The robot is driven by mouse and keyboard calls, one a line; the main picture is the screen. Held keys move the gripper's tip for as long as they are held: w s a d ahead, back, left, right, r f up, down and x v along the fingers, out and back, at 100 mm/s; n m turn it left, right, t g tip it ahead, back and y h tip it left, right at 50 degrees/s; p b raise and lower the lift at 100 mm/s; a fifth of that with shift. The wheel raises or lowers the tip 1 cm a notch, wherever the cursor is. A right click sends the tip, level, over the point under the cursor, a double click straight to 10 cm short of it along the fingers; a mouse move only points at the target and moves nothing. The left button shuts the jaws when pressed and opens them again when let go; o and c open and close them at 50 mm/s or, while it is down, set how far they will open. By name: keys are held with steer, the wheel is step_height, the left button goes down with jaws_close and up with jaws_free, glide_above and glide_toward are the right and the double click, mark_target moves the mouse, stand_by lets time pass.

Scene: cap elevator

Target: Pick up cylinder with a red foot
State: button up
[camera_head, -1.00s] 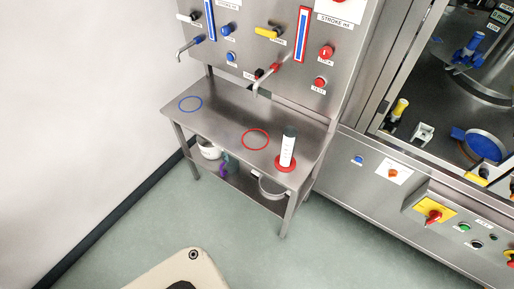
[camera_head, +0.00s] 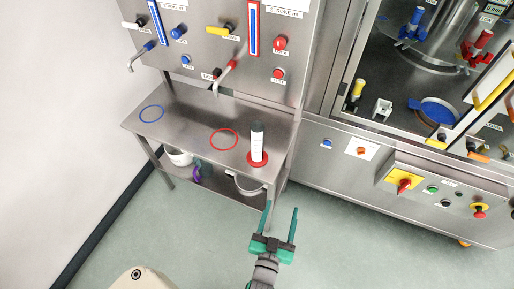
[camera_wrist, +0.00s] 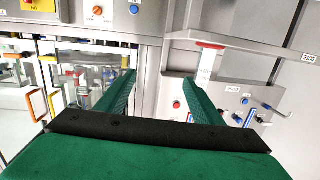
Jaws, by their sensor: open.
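The cylinder with a red foot (camera_head: 257,143) stands upright at the right end of the steel bench (camera_head: 185,118) in the head view. It has a white body, a dark top and a flat red base. It also shows upside down in the wrist view (camera_wrist: 206,68), beyond the fingers and a little right of centre. My gripper (camera_head: 281,212) has green fingers spread apart with nothing between them. In the head view it is in front of the bench, below and slightly right of the cylinder, and clear of it.
A red ring (camera_head: 223,139) and a blue ring (camera_head: 152,113) mark the bench top. Taps and handles stick out from the panel (camera_head: 215,50) above. A machine cabinet (camera_head: 370,165) stands at the right. A white bucket (camera_head: 180,158) sits on the lower shelf. The floor in front is clear.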

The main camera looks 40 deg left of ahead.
mark_target(256, 145)
steer(key=w+a+r+n+y, duration=0.1)
steer(key=w+a, duration=0.2)
steer(key=a, duration=0.3)
steer(key=w+a+r+n+y, duration=0.1)
steer(key=w+a+r+y, duration=0.1)
steer(key=w+a, duration=0.2)
steer(key=w+a+r+n+g+y, duration=0.1)
steer(key=w+a+r, duration=0.1)
steer(key=a, duration=0.6)
steer(key=shift+w+a+y, duration=0.15)
steer(key=shift+w+y, duration=0.15)
steer(key=shift+w, duration=0.6)
steer(key=x, duration=1)
steer(key=shift+w+f, duration=0.2)
steer(key=shift+w, duration=0.15)
steer(key=shift+s, duration=0.1)
steer(key=c, duration=1.2)
